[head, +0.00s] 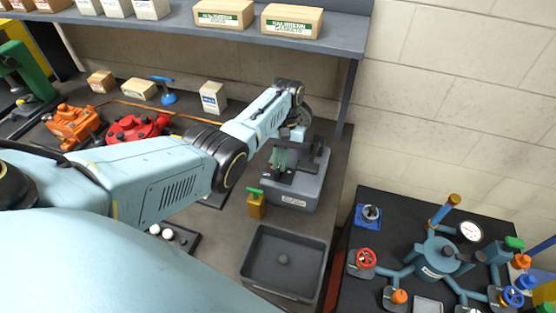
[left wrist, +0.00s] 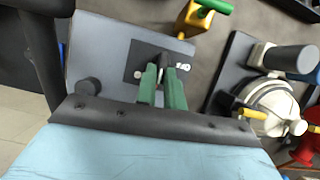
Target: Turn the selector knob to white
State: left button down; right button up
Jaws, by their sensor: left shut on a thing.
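The grey selector box (head: 312,188) stands on the bench's right end in the head view. It also shows in the left wrist view (left wrist: 100,55), with a black plate (left wrist: 140,68) on its face. My left gripper (head: 282,160) is over the box, and its green fingers (left wrist: 163,82) reach down to the plate. They are shut on the dark selector knob (left wrist: 166,61), which stands between their tips. The fingers hide most of the knob, so I cannot tell which color it points to. A small white mark (left wrist: 184,67) shows beside it. My right gripper is not in view.
A yellow padlock-like block with a green handle (head: 256,207) stands just left of the box. A red motor (head: 135,129) and an orange one (head: 73,126) are farther left. A shelf (head: 200,32) runs above.

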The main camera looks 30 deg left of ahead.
pick_arm(q)
jog(key=m+y, duration=0.1)
jog(key=m, duration=0.1)
jog(key=m+y, duration=0.1)
jog(key=m, duration=0.1)
jog(key=shift+d+m, duration=0.35)
jog(key=shift+m, duration=0.05)
dwell(0.4)
jog(key=c, duration=1.5)
grip_release()
